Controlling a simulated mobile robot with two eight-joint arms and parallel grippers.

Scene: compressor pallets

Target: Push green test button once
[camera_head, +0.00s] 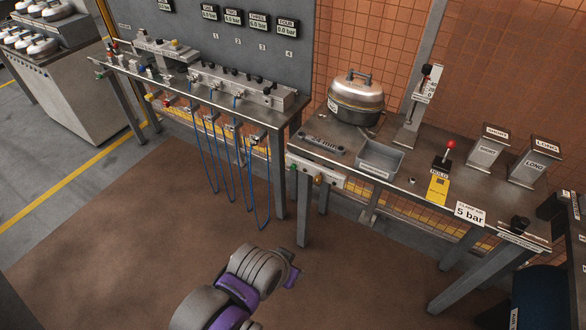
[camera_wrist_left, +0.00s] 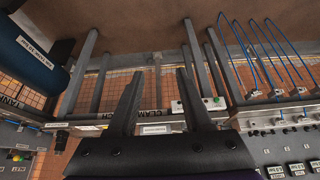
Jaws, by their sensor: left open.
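A small green button (camera_head: 293,169) shows on a pale panel at the front edge of the right bench, near its left end; its label is too small to read. In the left wrist view, which looks upside down, a green spot (camera_wrist_left: 219,99) shows on a small white panel to the right of the fingers. My left gripper (camera_wrist_left: 159,74) is open and empty, its two dark fingers apart. The fingers appear clear of the button. In the head view my grey and purple arm is low in front of the benches, and its fingers are not clearly visible. My right gripper is not seen.
The right bench holds a lidded pot (camera_head: 357,98), a grey tray (camera_head: 380,158), a red-knobbed lever (camera_head: 450,145) and metal blocks. Blue hoses (camera_head: 214,160) hang from the left bench. Bench legs stand below. The brown floor in front is clear.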

